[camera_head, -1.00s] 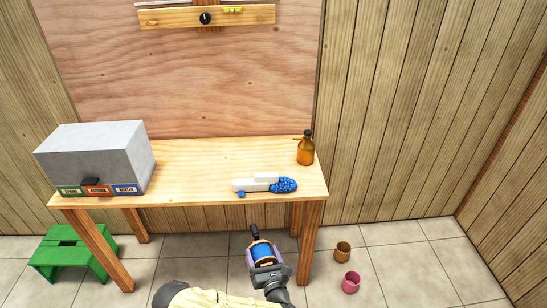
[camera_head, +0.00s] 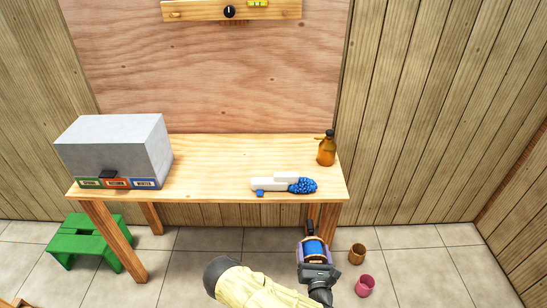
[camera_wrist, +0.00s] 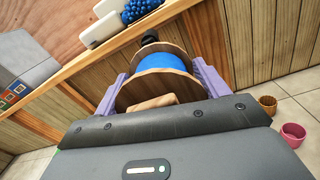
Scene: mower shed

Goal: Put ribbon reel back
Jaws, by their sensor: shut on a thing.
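The ribbon reel (camera_head: 314,249) has blue ribbon between wooden discs. My gripper (camera_head: 313,246) is shut on it, with purple fingers on either side, in front of the table's right front leg. In the wrist view the reel (camera_wrist: 160,75) fills the space between the fingers (camera_wrist: 160,80), one wooden disc facing the camera. A dark knob-like part shows beyond the reel; I cannot tell what it belongs to. The wooden table (camera_head: 215,160) stands beyond the gripper. A wooden wall shelf (camera_head: 270,12) with a black round knob is at the top.
A grey drawer box (camera_head: 115,145) with season labels stands on the table's left. A white and blue item (camera_head: 283,185) and an amber bottle (camera_head: 326,150) are at its right. A green stool (camera_head: 85,238), an orange-brown pot (camera_head: 357,253) and a pink pot (camera_head: 365,286) are on the floor. The table's middle is clear.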

